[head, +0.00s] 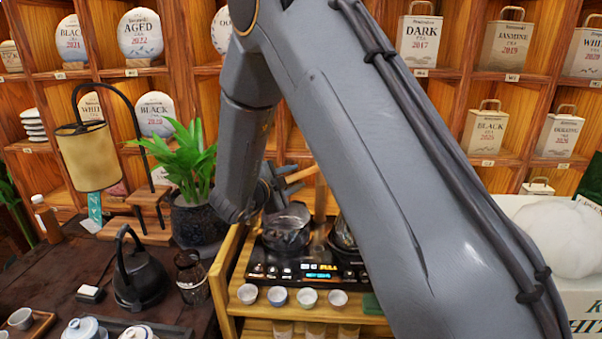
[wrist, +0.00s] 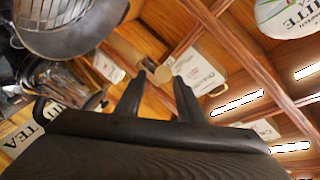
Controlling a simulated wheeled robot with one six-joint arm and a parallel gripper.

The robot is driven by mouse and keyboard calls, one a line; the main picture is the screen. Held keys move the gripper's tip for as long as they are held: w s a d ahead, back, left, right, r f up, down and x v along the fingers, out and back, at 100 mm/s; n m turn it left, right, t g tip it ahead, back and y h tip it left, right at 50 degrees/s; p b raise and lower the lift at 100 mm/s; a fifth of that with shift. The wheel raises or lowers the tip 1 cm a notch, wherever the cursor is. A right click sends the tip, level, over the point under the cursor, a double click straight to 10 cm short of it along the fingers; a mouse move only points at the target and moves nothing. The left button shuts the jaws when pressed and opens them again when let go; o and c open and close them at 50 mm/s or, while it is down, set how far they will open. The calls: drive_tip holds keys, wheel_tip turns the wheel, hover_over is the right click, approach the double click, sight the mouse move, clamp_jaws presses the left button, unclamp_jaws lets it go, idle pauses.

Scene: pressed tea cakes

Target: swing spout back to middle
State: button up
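My gripper (head: 282,183) is above the tea stove in the head view, partly hidden by my own arm. In the wrist view its two dark fingers (wrist: 158,88) stand apart with nothing between them. A pale wooden rod with a round end (wrist: 161,74) lies just past the fingertips, apart from them as far as I can tell. A wooden piece (head: 300,174) also shows beside my gripper in the head view. I cannot tell whether it is part of the spout. The spout itself is not clearly visible; my arm covers much of that area.
A glass pot (head: 286,232) stands on the black stove (head: 300,270) below my gripper. Several small cups (head: 308,297) line the shelf in front. A potted plant (head: 190,180) and a black kettle (head: 138,272) are to the left. Shelves of tea stand behind.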

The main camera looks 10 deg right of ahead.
sight(301, 174)
drive_tip(key=shift+p+x, duration=0.55)
drive_tip(key=shift+x, duration=1.8)
clamp_jaws()
